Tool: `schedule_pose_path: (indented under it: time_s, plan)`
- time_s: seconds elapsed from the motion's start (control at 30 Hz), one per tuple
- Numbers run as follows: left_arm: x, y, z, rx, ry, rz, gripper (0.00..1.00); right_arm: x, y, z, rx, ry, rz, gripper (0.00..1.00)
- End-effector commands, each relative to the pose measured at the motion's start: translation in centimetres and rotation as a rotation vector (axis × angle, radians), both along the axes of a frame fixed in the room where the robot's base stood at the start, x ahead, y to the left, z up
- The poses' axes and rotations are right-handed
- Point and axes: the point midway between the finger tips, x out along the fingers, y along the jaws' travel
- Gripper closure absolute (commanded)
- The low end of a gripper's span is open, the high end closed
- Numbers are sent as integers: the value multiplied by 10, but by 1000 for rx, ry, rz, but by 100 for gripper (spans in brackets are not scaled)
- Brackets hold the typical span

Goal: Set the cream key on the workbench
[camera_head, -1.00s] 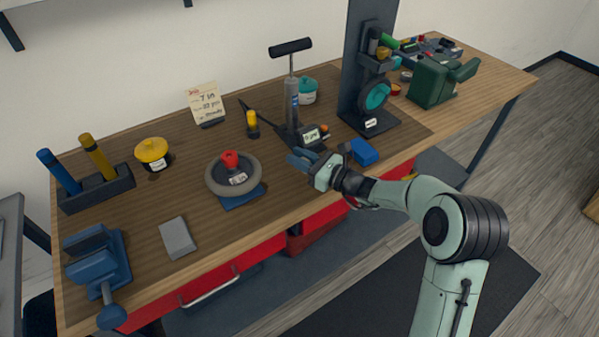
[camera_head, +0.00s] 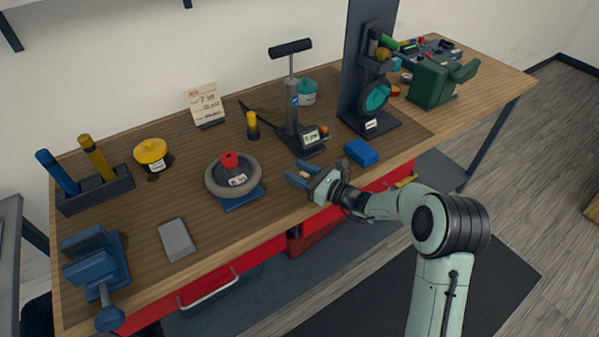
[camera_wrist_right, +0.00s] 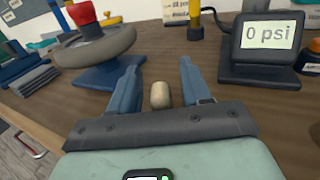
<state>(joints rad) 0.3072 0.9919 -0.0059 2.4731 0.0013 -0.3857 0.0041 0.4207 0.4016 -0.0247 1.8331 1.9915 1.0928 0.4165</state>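The cream key (camera_wrist_right: 160,95) is a small rounded cream piece. In the right wrist view it lies on the workbench (camera_wrist_right: 72,112) between my right gripper's two blue fingers, with a gap on each side. In the head view the key (camera_head: 304,175) is a tiny pale spot between the fingertips. My right gripper (camera_head: 301,174) is open, low over the workbench (camera_head: 285,205) near its front edge. My left gripper is not in view.
A wheel (camera_head: 233,176) with a red knob stands left of the gripper, on a blue base. A pump with a gauge display (camera_head: 309,138) stands behind it. A blue block (camera_head: 361,152) lies to the right. A grey block (camera_head: 176,240) lies front left.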

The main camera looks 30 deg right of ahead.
Motion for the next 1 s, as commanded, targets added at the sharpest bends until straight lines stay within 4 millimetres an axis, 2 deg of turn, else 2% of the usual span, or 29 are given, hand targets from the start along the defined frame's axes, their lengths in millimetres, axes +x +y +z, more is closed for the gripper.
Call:
schedule_pose_path:
  time_s: [0.3,0.37,0.8,1.0]
  plan:
    - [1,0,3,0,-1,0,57,-3,-2,3,-1,0,-1,52]
    - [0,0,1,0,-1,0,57,-11,-6,3,-1,0,-2,52]
    - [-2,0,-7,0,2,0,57,-90,-46,2,0,1,-3,52]
    - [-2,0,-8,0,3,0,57,-106,-54,2,0,1,-1,52]
